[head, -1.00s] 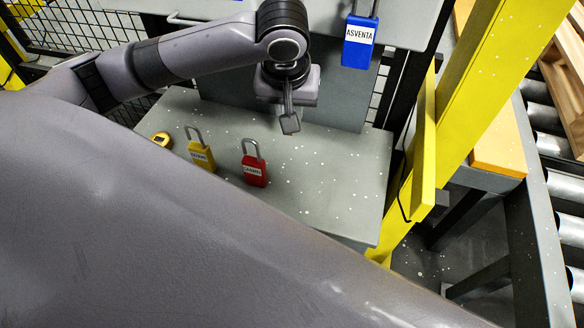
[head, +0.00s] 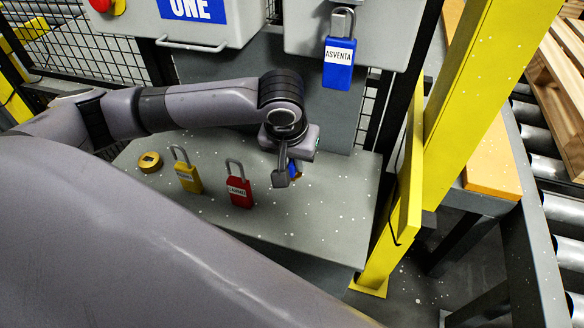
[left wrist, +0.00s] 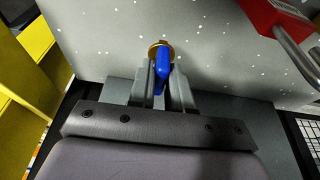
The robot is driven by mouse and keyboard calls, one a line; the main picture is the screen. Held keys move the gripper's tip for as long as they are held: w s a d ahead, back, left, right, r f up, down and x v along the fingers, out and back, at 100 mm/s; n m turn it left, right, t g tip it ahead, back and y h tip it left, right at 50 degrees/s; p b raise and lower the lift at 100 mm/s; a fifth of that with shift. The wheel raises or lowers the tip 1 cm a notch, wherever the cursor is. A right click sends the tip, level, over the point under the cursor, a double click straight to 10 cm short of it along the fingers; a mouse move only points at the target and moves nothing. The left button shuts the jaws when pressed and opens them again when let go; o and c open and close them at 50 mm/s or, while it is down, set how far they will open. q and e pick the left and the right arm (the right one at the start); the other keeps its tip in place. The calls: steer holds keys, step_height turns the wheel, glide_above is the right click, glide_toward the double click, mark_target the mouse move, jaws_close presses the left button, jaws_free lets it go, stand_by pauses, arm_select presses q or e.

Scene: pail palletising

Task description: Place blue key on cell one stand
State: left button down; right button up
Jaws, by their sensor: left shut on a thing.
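My left gripper (head: 284,177) is shut on the blue key, low over the right part of the grey stand (head: 318,212). A bit of the blue key (head: 295,171) shows behind the fingers in the head view. In the left wrist view the blue key (left wrist: 162,62) stands out between the fingertips (left wrist: 161,82), with a brass-coloured part at its far end against the speckled grey top. I cannot tell if it touches the stand. A blue "ONE" sign (head: 192,9) is on the grey box behind the stand. My right gripper is out of view.
A red padlock (head: 239,192), a yellow padlock (head: 188,178) and a round yellow-brass item (head: 149,161) are on the stand, left of my gripper. A blue padlock (head: 338,65) hangs behind. A yellow post (head: 460,110) rises at right. The stand's front right is clear.

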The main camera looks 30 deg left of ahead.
mark_target(293, 170)
arm_select(q)
step_height(293, 170, down, 3)
steer(key=shift+f, duration=0.1)
steer(key=c, duration=1.1)
jaws_free()
steer(key=shift+f, duration=0.1)
steer(key=shift+o, duration=0.2)
steer(key=p+v, duration=0.1)
steer(key=v, duration=1.1)
steer(key=shift+s, duration=0.1)
